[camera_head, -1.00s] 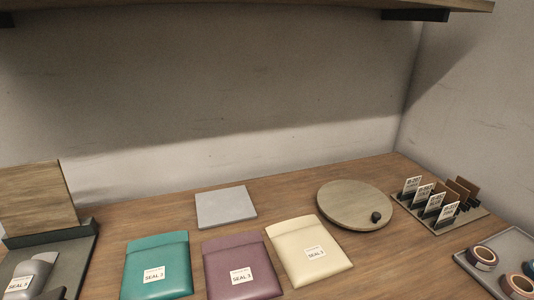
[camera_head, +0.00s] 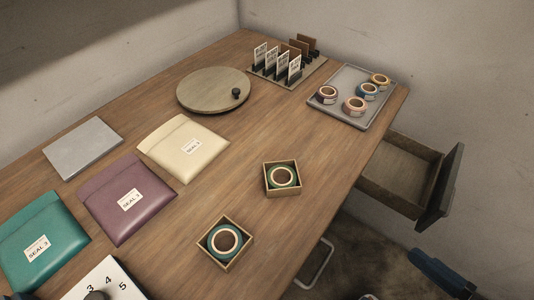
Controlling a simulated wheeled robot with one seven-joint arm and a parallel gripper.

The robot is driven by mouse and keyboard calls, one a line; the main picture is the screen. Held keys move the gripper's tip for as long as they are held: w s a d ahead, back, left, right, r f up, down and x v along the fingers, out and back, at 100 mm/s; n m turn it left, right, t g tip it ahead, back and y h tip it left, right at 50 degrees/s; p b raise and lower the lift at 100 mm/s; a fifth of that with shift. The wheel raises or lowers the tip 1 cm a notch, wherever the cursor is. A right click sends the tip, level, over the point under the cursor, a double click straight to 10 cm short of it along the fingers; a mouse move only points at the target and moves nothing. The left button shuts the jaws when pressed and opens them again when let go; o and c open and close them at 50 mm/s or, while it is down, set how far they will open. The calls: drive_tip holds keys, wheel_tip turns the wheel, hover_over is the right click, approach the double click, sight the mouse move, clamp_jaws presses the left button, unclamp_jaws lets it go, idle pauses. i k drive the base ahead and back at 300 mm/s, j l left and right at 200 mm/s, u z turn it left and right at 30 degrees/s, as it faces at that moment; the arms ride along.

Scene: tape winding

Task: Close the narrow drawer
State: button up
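An open drawer (camera_head: 397,172) sticks out from the right side of the wooden table, below the tabletop. Its inside is light wood and looks empty. Its dark front panel (camera_head: 440,188) faces right, away from the table. A clear gap shows between the front panel and the table edge. No other drawer shows, so I cannot compare widths. My gripper is not in view.
A grey tray (camera_head: 317,101) with several tape rolls sits on the table (camera_head: 280,225) above the drawer. A dark blue object (camera_head: 440,272), unclear, is at the lower right. A metal loop (camera_head: 318,266) hangs beside the table's near edge. Floor shows below the drawer.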

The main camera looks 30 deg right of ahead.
sight(415, 179)
drive_tip(key=k+l+z, duration=0.15)
drive_tip(key=k+l, duration=0.15)
drive_tip(key=k+l+z, duration=0.1)
drive_tip(key=k+l, duration=0.2)
drive_tip(key=l, duration=0.2)
drive_tip(key=k+l+z, duration=0.15)
drive_tip(key=k+l, duration=0.15)
drive_tip(key=l, duration=0.15)
